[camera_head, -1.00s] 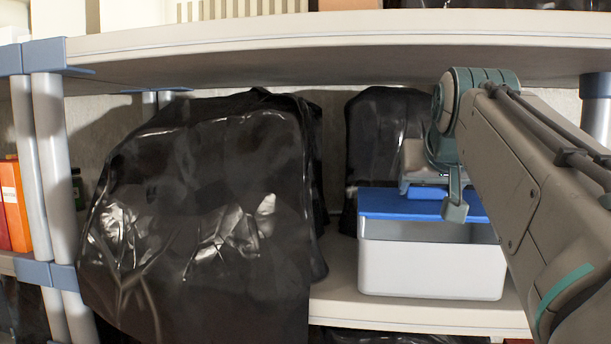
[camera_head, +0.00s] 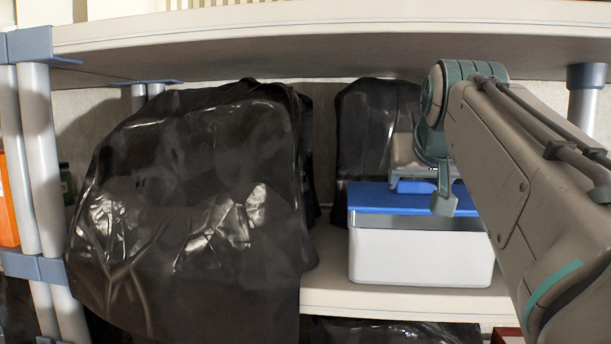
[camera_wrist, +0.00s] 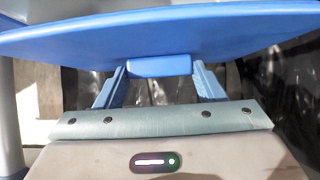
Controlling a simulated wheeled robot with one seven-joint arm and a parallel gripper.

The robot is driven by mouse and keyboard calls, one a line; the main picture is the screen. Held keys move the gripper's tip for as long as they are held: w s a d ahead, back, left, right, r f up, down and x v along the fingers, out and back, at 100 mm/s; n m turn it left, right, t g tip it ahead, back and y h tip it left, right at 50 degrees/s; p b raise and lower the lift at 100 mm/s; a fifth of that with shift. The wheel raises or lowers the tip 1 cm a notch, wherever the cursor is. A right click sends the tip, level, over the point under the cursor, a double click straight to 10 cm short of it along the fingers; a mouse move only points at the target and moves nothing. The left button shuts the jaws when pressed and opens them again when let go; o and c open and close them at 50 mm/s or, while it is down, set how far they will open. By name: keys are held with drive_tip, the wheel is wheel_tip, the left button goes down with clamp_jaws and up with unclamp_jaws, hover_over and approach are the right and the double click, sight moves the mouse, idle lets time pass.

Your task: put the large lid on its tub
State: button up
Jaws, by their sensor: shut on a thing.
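The large lid (camera_head: 375,198) is a flat blue panel. In the head view it lies level over the white tub (camera_head: 420,258) on the shelf, with a grey band between lid and white wall; whether they touch is unclear. My gripper (camera_head: 420,186) is above the lid, shut on its raised blue handle, partly hidden by my arm. In the wrist view the handle (camera_wrist: 160,66) sits between the two pale blue fingers of my gripper (camera_wrist: 160,72), and the lid (camera_wrist: 160,30) spans the top of the picture.
A large black plastic bag (camera_head: 200,190) fills the shelf left of the tub. Another black bag (camera_head: 372,125) stands behind the tub. The upper shelf board (camera_head: 300,45) is close above my arm. A shelf post (camera_head: 40,160) is at left.

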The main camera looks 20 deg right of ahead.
drive_tip(key=shift+f, duration=0.15)
drive_tip(key=shift+f+b, duration=1)
drive_tip(key=shift+f, duration=0.2)
drive_tip(key=o, duration=1.1)
